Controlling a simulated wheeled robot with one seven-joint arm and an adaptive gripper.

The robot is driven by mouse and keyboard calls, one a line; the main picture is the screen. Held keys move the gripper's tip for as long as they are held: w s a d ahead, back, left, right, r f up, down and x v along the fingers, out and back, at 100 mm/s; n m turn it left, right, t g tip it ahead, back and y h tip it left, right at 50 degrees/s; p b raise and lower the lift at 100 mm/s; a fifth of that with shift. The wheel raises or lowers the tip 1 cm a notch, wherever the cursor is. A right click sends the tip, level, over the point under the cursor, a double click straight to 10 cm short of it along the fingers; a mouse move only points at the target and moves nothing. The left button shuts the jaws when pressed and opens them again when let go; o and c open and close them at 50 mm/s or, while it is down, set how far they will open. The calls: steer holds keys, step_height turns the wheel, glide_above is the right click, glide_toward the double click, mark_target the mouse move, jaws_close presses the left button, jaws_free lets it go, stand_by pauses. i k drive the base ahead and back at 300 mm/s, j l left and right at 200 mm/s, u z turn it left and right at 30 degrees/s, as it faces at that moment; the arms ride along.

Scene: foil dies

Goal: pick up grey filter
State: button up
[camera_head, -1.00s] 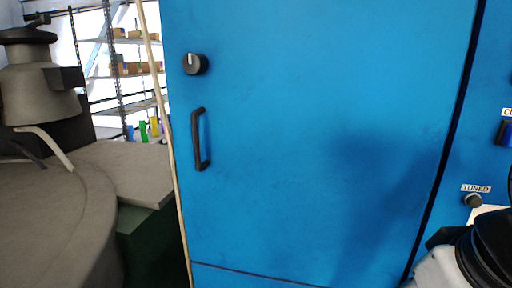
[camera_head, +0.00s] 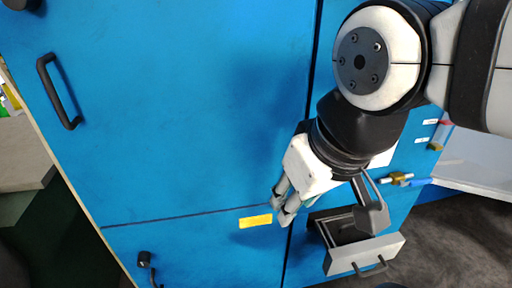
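I cannot clearly make out a grey filter in the head view. My gripper (camera_head: 283,211) hangs at the end of my bent arm, pointing down in front of the blue cabinet. A grey drawer (camera_head: 338,262) stands open to the lower right of the gripper. Its inside is dark and partly hidden.
The blue cabinet (camera_head: 170,110) fills most of the view, with a black handle (camera_head: 59,92) on its door. Dark floor (camera_head: 450,240) lies open at the lower right.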

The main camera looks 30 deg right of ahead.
mark_target(342, 231)
steer(key=k+j+z, duration=0.15)
steer(key=j+z, duration=0.3)
steer(key=k+l+z, duration=0.1)
steer(key=z, duration=0.2)
steer(key=k+l+z, duration=0.15)
steer(key=k+z, duration=0.15)
